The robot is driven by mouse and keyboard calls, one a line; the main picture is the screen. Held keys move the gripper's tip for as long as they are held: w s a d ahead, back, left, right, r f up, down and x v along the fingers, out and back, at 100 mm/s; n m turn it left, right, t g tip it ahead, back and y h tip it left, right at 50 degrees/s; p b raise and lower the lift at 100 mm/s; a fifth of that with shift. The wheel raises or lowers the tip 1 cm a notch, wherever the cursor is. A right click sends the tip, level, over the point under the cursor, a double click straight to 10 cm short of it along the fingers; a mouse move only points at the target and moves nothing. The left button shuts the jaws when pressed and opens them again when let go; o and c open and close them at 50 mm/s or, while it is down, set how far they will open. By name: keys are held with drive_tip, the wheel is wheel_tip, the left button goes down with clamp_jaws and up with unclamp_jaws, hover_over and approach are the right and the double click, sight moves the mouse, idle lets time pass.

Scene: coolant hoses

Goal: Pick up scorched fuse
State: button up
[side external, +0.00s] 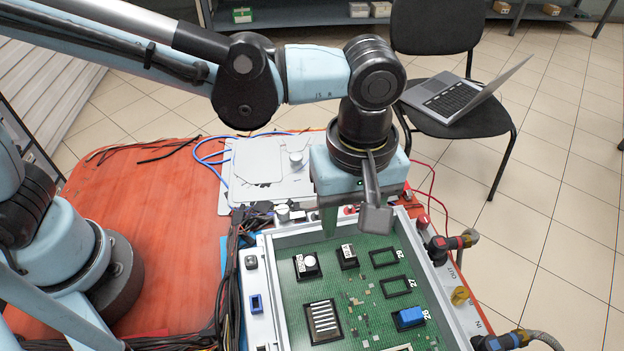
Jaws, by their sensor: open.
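The green circuit board (345,285) lies in a light metal case. A blue fuse (410,317) sits in a black socket at the board's lower right, beside a white number. No scorch mark can be made out on it at this size. Two black-framed sockets (397,286) (384,257) above it look empty. My gripper (352,222) points down over the board's far edge, above and behind the sockets. It is open, with nothing visible between its fingers; one finger is partly hidden by a grey part in front. It is apart from the blue fuse.
Two black modules (306,265) (347,256) and a striped grille (323,321) rise from the board. Hose fittings (450,244) (502,341) line the case's right side. Black cables (233,285) run along its left. The red tabletop (165,240) is mostly clear.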

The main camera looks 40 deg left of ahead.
sight(350, 253)
wheel_tip(350, 253, down, 3)
drive_tip(key=shift+f, duration=0.2)
drive_tip(key=shift+w+d+f, duration=0.15)
drive_tip(key=shift+f, duration=1.2)
drive_tip(key=shift+w+d+f, duration=0.1)
drive_tip(key=shift+w+f, duration=0.05)
drive_tip(key=shift+f, duration=1.15)
drive_tip(key=shift+c, duration=0.5)
clamp_jaws()
